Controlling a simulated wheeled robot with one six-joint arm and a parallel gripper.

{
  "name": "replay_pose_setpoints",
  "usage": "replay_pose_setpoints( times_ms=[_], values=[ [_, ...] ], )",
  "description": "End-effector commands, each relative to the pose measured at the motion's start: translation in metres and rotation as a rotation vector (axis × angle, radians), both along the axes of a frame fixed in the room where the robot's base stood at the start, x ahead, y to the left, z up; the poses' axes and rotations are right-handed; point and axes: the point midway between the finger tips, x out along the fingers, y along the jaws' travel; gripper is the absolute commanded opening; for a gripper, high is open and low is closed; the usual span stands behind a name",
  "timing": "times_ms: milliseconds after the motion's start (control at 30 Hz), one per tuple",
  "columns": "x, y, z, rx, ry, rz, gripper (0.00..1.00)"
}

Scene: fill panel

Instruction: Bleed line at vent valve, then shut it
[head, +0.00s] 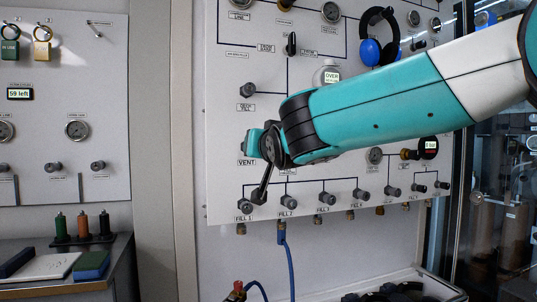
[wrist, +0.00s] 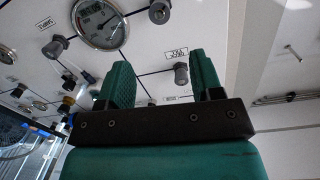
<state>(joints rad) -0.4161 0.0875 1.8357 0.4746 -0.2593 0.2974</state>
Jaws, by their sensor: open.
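The VENT label (head: 245,162) is at the left of the main panel (head: 225,190) in the head view. The vent valve knob above it is hidden by my gripper (head: 253,142). In the wrist view my gripper (wrist: 162,72) is open, with its two green fingers apart and nothing held. A dark knob (wrist: 181,72) shows beyond and between the fingers, near the right one. Contact and handle position cannot be told.
A large gauge (wrist: 100,22) is near the left finger. FILL 1 knob (head: 258,198) and more fill knobs line the panel bottom. A blue hose (head: 288,262) hangs below. Blue headphones (head: 378,45) hang above my arm. A side bench (head: 75,285) stands at lower left.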

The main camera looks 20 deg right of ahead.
Motion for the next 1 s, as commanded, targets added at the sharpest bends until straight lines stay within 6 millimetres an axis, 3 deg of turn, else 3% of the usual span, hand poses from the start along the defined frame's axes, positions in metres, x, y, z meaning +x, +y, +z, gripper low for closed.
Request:
replay_pose_setpoints(
  times_ms=[100, 233, 667, 767, 867, 967, 1000],
  values=[
    [-0.021, 0.002, 0.000, 0.000, 0.000, 0.003, 0.60],
    [-0.034, 0.002, 0.001, 0.000, 0.001, 0.001, 0.60],
    [-0.040, 0.002, -0.002, -0.001, 0.015, 0.005, 0.60],
    [-0.050, 0.005, -0.031, -0.014, 0.132, 0.053, 0.60],
    [-0.085, 0.015, -0.093, -0.047, 0.383, 0.172, 0.60],
    [-0.150, 0.028, -0.162, -0.101, 0.690, 0.349, 0.60],
    [-0.181, 0.032, -0.185, -0.125, 0.804, 0.427, 0.60]
  ],
)
